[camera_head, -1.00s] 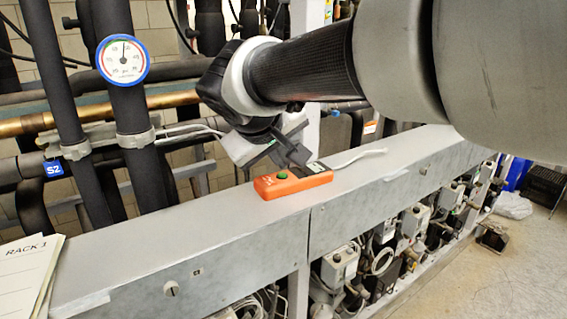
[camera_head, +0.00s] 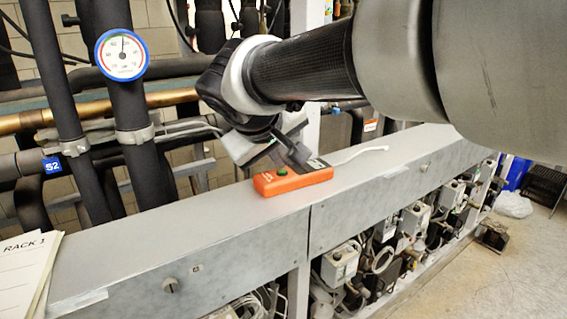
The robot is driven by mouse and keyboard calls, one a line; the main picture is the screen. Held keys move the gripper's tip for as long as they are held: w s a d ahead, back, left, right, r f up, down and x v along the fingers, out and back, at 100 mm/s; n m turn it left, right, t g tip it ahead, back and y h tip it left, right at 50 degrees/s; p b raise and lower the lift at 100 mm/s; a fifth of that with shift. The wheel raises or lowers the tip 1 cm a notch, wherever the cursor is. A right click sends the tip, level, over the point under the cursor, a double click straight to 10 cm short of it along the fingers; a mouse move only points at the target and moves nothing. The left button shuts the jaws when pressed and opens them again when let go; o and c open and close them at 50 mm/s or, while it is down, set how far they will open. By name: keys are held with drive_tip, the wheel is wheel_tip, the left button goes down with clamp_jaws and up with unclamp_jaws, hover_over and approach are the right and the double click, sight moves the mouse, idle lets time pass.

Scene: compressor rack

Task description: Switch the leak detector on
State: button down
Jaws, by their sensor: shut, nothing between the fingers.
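The leak detector (camera_head: 292,181) is an orange handheld unit lying on the grey metal ledge. It has a green button (camera_head: 282,171) on its near left part and a dark area with a small pale display towards its right end. A white probe (camera_head: 362,152) stretches away from it to the right. My gripper (camera_head: 301,156) is shut and empty, pointing down over the back of the detector, to the right of the green button. I cannot tell whether the fingertips touch it. The far side of the detector is partly hidden by the gripper.
A round gauge (camera_head: 122,54) sits on a thick black pipe behind the ledge. Papers marked RACK 1 (camera_head: 22,268) lie at the left end. The ledge (camera_head: 215,222) is clear between them and the detector. Pipes stand close behind.

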sight(281, 177)
drive_tip(key=shift+f, duration=0.3)
idle(0.4)
drive_tip(key=shift+r, duration=0.7)
wheel_tip(281, 177, up, 6)
drive_tip(key=p, duration=0.4)
